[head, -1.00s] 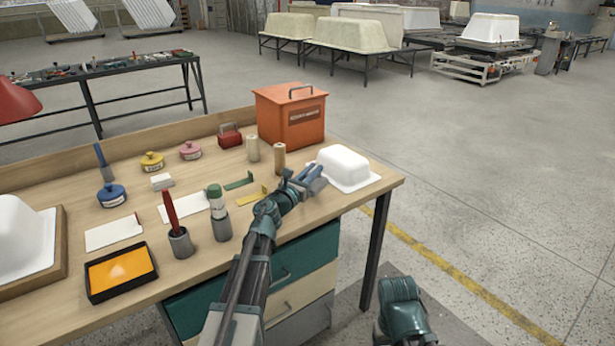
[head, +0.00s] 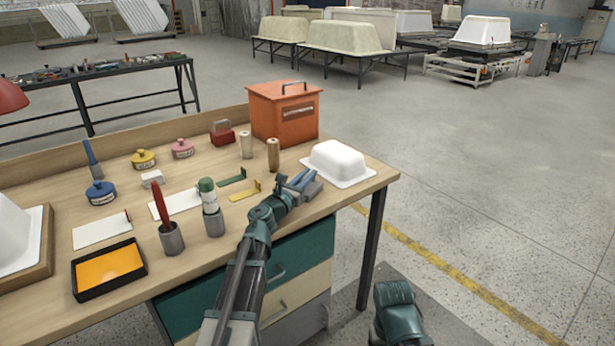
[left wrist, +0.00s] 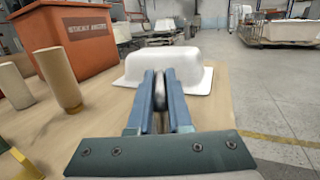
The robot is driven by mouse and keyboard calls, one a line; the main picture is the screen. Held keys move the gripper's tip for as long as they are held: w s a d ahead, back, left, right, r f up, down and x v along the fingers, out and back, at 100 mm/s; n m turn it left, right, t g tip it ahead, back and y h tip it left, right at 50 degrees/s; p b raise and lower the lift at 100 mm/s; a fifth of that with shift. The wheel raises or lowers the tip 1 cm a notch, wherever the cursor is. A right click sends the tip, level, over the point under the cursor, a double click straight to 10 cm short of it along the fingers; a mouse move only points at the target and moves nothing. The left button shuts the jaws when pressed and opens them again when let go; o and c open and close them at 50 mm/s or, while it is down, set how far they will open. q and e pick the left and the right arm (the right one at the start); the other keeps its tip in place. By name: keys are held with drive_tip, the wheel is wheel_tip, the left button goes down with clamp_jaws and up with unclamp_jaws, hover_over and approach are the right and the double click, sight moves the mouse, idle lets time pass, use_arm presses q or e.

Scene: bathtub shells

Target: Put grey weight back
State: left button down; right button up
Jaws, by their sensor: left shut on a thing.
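My left gripper (head: 302,183) is over the right part of the workbench, just in front of the small white tub shell (head: 340,163). In the left wrist view its blue fingers (left wrist: 160,78) are shut on a narrow, rounded grey thing (left wrist: 160,92), seen edge-on, which looks like the grey weight. The fingers hide most of it, and I cannot make it out in the head view. My right gripper is out of view.
An orange box (head: 285,112) stands at the bench's back right, with two wooden cylinders (head: 273,154) before it. The bench's right edge is close.

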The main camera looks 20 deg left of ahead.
use_arm(q)
drive_tip(key=c, duration=0.8)
unclamp_jaws()
drive_tip(key=shift+c, duration=0.2)
drive_tip(key=shift+s+r, duration=0.1)
drive_tip(key=shift+r, duration=0.05)
drive_tip(key=v, duration=1.2)
drive_tip(key=shift+b, duration=0.4)
